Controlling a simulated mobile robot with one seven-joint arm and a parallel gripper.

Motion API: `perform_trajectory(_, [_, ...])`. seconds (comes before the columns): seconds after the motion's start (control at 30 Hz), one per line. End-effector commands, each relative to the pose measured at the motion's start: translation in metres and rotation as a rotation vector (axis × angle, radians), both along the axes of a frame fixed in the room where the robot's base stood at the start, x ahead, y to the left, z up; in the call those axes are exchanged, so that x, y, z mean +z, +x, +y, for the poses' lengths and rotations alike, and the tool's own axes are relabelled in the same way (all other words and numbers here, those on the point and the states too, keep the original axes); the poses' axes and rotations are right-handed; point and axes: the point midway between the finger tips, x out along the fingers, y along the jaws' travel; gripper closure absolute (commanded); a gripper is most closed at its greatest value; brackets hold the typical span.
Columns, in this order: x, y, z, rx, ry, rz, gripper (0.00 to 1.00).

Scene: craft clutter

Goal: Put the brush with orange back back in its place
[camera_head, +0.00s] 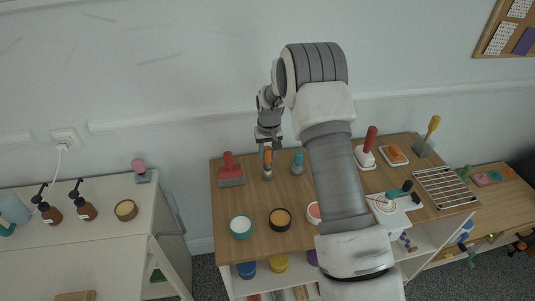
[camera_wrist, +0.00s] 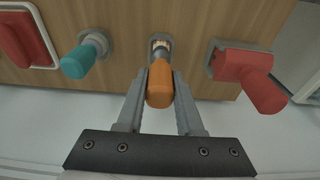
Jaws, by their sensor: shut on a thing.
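The brush with the orange back (camera_wrist: 160,88) is between the fingers of my gripper (camera_wrist: 160,100), which is shut on it. Its orange part points toward the wrist camera, and its far end is at a small grey holder (camera_wrist: 153,41) on the wooden table. I cannot tell whether it rests in the holder or just above it. In the head view the orange brush (camera_head: 268,157) is upright below my gripper (camera_head: 268,147), at the table's back edge. Its lower end is small and hard to make out there.
A teal-handled tool (camera_head: 298,161) stands close on the right and a red one (camera_head: 229,167) on the left, each in a grey holder. Bowls (camera_head: 241,226) are in front. An orange-topped block (camera_head: 395,153) and a red-handled tool (camera_head: 369,140) are farther right. Bare wood (camera_head: 255,197) lies between.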

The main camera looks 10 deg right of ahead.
Motion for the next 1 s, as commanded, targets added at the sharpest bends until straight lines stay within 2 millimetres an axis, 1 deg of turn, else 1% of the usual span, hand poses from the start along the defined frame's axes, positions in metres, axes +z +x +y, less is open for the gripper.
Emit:
perform_trajectory(0.4, [-0.0099,0.0001,0.0,0.0,0.0,0.0,1.0])
perform_trajectory(0.43, [-0.0087,0.0001,0.0,0.0,0.0,0.0,0.59])
perform_trajectory(0.6, [-0.0086,0.0,0.0,0.0,0.0,0.0,0.3])
perform_trajectory(0.87, [-0.0085,-0.0001,0.0,0.0,0.0,0.001,0.3])
perform_trajectory(1.0, [-0.0005,-0.0007,0.0,0.0,0.0,-0.001,0.3])
